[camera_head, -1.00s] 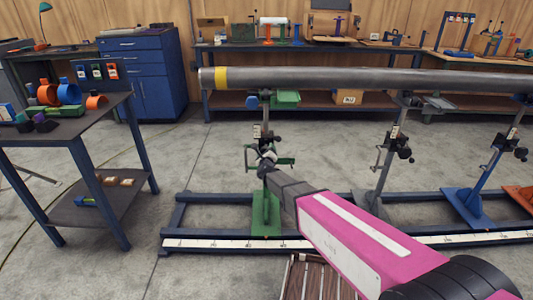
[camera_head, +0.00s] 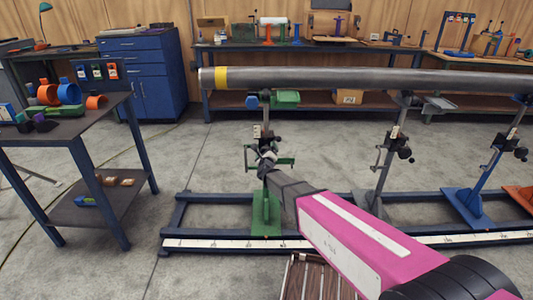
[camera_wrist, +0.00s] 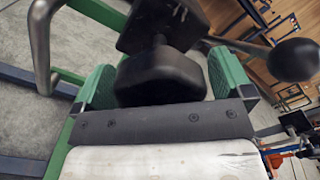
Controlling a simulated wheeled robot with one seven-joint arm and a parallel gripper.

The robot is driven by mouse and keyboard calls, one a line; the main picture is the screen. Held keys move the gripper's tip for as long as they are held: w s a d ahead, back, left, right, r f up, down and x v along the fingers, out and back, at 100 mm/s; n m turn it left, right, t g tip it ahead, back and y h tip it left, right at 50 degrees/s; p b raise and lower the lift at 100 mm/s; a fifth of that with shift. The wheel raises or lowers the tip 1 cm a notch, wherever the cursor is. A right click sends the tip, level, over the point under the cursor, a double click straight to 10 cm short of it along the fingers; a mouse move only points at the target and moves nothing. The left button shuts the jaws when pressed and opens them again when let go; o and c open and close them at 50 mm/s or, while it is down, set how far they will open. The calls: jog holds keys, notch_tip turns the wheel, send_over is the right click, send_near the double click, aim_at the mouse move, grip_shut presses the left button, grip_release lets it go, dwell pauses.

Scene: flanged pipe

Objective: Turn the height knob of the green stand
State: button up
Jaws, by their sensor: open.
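The green stand (camera_head: 266,213) stands on the blue floor frame under the left end of the grey pipe (camera_head: 350,80). A black, faceted height knob (camera_wrist: 160,78) shows in the wrist view, in front of a dark square block. My gripper (camera_wrist: 163,82) is open, with one green finger on each side of the knob. The knob sits between the fingers, with a small gap visible at the right; I cannot tell whether the left finger touches it. In the head view my gripper (camera_head: 266,160) is at the stand's mid-height and hides the knob.
A bent metal handle (camera_wrist: 41,45) is left of the fingers and a black ball on a lever (camera_wrist: 294,60) is to the right, both close. A grey stand (camera_head: 385,165) and a blue stand (camera_head: 480,175) are farther right. A table (camera_head: 75,130) is at left.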

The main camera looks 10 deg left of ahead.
jog(key=v, duration=1)
jog(key=shift+s, duration=0.3)
jog(key=s+d+f+n+g, duration=0.1)
jog(key=d+f+n+g, duration=0.1)
jog(key=d+n+g, duration=0.5)
jog(key=s+d+f+n+g, duration=0.1)
jog(key=d+f+n+g, duration=0.1)
jog(key=d+n, duration=0.95)
jog(key=s+d+n+g+h, duration=0.1)
jog(key=s+d, duration=0.3)
jog(key=d, duration=0.4)
jog(key=s+d+n+g+h, duration=0.2)
jog(key=s+d+g, duration=0.2)
jog(key=d, duration=0.4)
jog(key=s+d+n+g+h, duration=0.1)
jog(key=s+d+n+g, duration=0.1)
jog(key=s+d, duration=0.3)
jog(key=d+g, duration=0.1)
jog(key=d, duration=0.1)
jog(key=shift+s+d+n, duration=0.35)
jog(key=shift+d, duration=0.05)
jog(key=shift+r, duration=0.1)
